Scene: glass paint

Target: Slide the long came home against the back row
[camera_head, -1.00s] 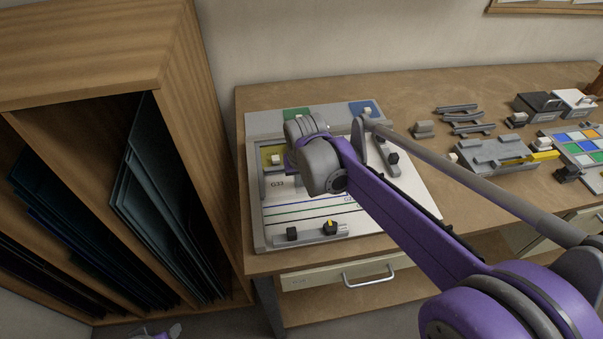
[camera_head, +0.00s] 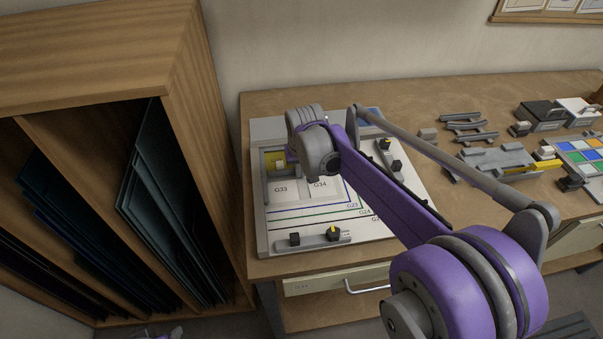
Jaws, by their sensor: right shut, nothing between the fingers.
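The pale assembly board (camera_head: 400,222) lies on the bench, with G33 and G34 outlines and coloured lines printed on it. A yellow pane (camera_head: 274,160) with a pale block sits at its back left. A blue pane (camera_head: 374,112) shows in part at the back right. My right gripper (camera_head: 314,166) is over the back middle of the board, its arm coming from the right. It is shut and holds nothing; its fingertips are largely hidden by the wrist. The long came cannot be made out; my arm covers much of the back row.
A grey bar with black knobs (camera_head: 312,241) runs along the board's front, another (camera_head: 389,158) along its right. A wooden rack (camera_head: 190,120) stands close at left.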

